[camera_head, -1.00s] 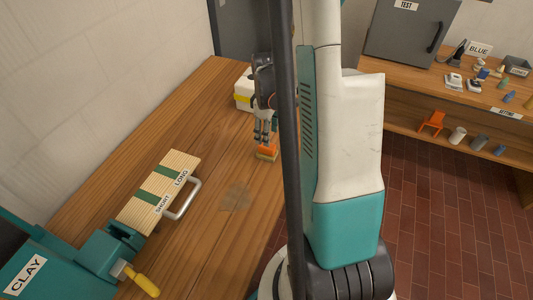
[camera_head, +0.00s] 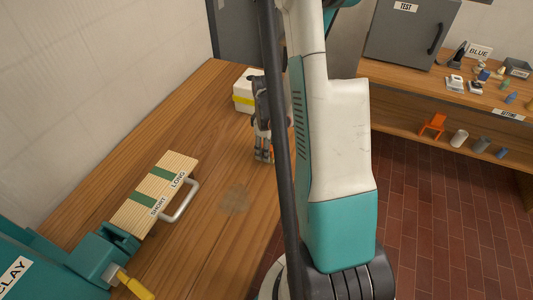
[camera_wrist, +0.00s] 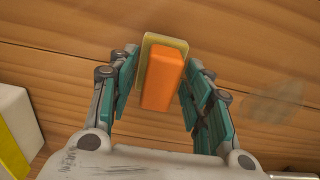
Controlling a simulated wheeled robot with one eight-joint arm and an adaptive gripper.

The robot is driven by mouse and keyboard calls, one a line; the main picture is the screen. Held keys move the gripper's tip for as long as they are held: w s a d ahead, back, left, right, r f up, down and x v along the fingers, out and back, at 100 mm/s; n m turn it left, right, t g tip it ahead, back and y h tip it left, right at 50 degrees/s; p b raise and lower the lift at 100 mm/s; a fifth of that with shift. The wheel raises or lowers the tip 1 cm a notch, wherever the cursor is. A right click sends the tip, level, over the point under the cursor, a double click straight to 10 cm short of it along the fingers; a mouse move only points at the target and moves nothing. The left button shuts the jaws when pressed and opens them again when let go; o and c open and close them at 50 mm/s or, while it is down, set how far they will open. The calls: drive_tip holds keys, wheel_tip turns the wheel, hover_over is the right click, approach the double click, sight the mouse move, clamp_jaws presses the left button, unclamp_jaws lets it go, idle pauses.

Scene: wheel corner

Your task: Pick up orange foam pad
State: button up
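The orange foam pad (camera_wrist: 163,82) is an orange block on a yellowish base, on the wooden table. In the wrist view it lies between the two fingers of my gripper (camera_wrist: 160,95), with narrow gaps showing on both sides. My gripper is open around it. In the head view my gripper (camera_head: 263,158) is low at the table, and only a sliver of the pad (camera_head: 271,154) shows behind the fingers and my arm. Contact with the pad cannot be seen.
A white box with a yellow band (camera_head: 243,92) stands close behind my gripper. A wooden SHORT/LONG board (camera_head: 155,192) with a metal handle (camera_head: 181,203) and a teal vise (camera_head: 106,252) are at the left. The table between them is clear.

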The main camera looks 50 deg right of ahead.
clamp_jaws()
drive_tip(key=shift+r, duration=0.1)
wheel_tip(320, 180, up, 20)
drive_tip(key=p, duration=0.6)
drive_tip(key=shift+p, duration=0.35)
drive_tip(key=shift+c, duration=1.2)
unclamp_jaws()
drive_tip(key=c, duration=0.4)
